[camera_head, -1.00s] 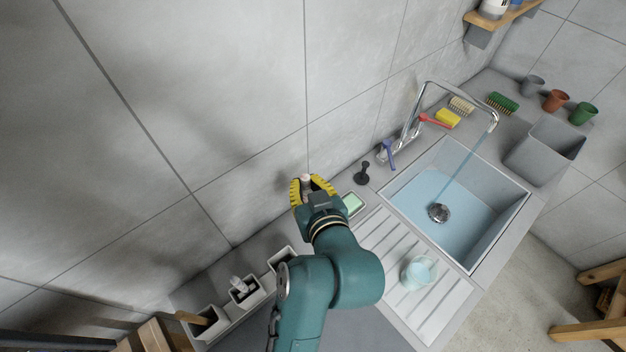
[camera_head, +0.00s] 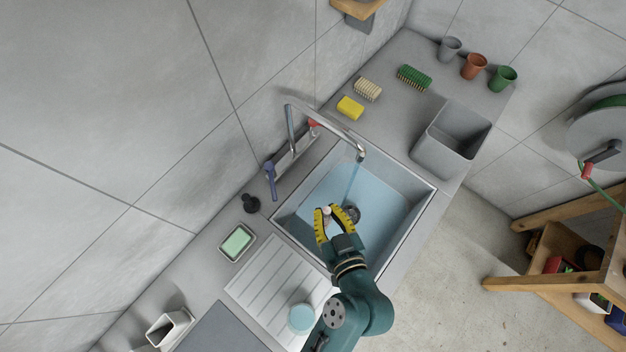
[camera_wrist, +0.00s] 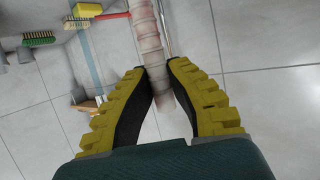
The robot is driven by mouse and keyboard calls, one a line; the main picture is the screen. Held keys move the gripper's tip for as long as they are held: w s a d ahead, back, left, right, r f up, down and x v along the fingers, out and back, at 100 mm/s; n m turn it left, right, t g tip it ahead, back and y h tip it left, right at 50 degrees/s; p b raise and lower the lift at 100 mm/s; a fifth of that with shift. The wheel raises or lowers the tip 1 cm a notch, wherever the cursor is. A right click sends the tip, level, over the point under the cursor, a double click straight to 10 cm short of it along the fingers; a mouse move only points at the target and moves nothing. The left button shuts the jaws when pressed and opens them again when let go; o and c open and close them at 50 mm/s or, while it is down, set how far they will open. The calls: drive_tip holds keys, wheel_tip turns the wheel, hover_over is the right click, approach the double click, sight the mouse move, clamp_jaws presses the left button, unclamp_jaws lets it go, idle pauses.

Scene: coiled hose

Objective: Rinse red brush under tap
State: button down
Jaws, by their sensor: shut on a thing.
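My gripper (camera_head: 336,214) has yellow ribbed fingers and is over the sink basin (camera_head: 300,190). In the wrist view, my gripper (camera_wrist: 157,92) is shut on a pale pinkish, banded handle (camera_wrist: 148,40). The handle's pale end (camera_head: 326,210) shows between the fingers in the head view. No bristles or red brush head can be made out. The chrome tap (camera_head: 330,122) arches over the sink, and a blue water stream (camera_head: 353,180) falls from its spout. The stream passes just beyond my fingers; I cannot tell whether it touches the handle.
A green brush (camera_head: 415,77), a beige brush (camera_head: 367,90) and a yellow sponge (camera_head: 350,108) lie behind the tap. A grey bin (camera_head: 430,150) stands right of the sink. A cup (camera_head: 301,318) is on the drainboard (camera_head: 262,287). A soap dish (camera_head: 237,242) sits by the wall.

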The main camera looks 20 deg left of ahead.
drive_tip(key=w+d+f+b, duration=0.1)
drive_tip(key=w+b, duration=0.2)
drive_tip(key=w, duration=0.3)
drive_tip(key=w+d+f+b, duration=0.1)
drive_tip(key=w+d+b, duration=0.1)
drive_tip(key=w+b, duration=0.2)
drive_tip(key=shift+w+f, duration=0.25)
drive_tip(key=shift+w, duration=1.45)
drive_tip(key=shift+d, duration=0.15)
drive_tip(key=shift+s+d, duration=0.15)
drive_tip(key=shift+d, duration=0.4)
